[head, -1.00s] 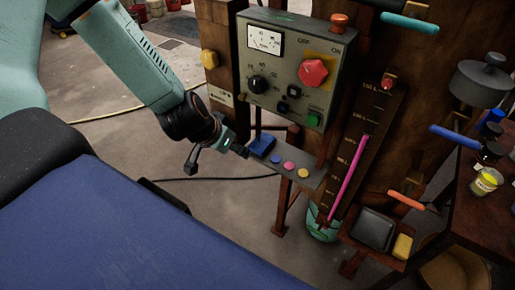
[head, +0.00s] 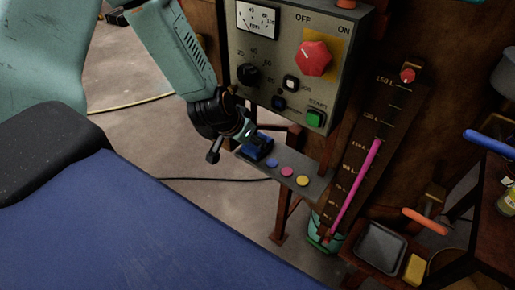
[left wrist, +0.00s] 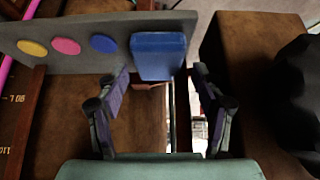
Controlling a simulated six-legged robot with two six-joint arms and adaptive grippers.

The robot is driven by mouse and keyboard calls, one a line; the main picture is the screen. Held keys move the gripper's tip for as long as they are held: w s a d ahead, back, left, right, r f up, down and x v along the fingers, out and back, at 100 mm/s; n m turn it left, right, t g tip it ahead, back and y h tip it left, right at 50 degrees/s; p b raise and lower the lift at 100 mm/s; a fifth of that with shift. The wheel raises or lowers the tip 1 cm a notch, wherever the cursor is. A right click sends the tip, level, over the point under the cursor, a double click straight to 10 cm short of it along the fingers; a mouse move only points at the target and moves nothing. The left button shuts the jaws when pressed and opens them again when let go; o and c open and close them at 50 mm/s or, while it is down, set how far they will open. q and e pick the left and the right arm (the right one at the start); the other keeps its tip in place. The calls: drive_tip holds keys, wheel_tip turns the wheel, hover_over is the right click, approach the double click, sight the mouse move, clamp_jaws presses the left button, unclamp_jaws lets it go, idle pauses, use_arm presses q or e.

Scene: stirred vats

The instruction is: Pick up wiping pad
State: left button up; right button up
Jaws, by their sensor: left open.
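A blue block-shaped pad (head: 260,148), which looks like the wiping pad, rests at the left end of a narrow grey shelf under the control box. My left gripper (head: 250,138) is at the pad and partly covers it in the head view. In the left wrist view, the pad (left wrist: 158,56) shows ahead of the gap between the two spread fingers of my left gripper (left wrist: 160,75). The gripper is open and nothing is held. I cannot tell whether the fingers touch the pad. My right gripper is not in view.
Blue, pink and yellow discs (head: 287,171) lie on the shelf beside the pad. The control box (head: 290,60) hangs above it. To the right are a scale board with a pink tube (head: 357,185), a dark tray (head: 381,247) and a yellow block (head: 414,269).

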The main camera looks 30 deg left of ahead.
use_arm(q)
drive_tip(key=shift+b+x, duration=0.3)
drive_tip(key=shift+x, duration=0.5)
drive_tip(key=shift+w+d+f, duration=0.15)
drive_tip(key=shift+w+f, duration=0.2)
drive_tip(key=shift+f, duration=0.15)
drive_tip(key=shift+s+r, duration=0.1)
drive_tip(key=shift+s, duration=0.05)
drive_tip(key=shift+c, duration=0.6)
drive_tip(key=c, duration=0.5)
drive_tip(key=shift+c, duration=0.5)
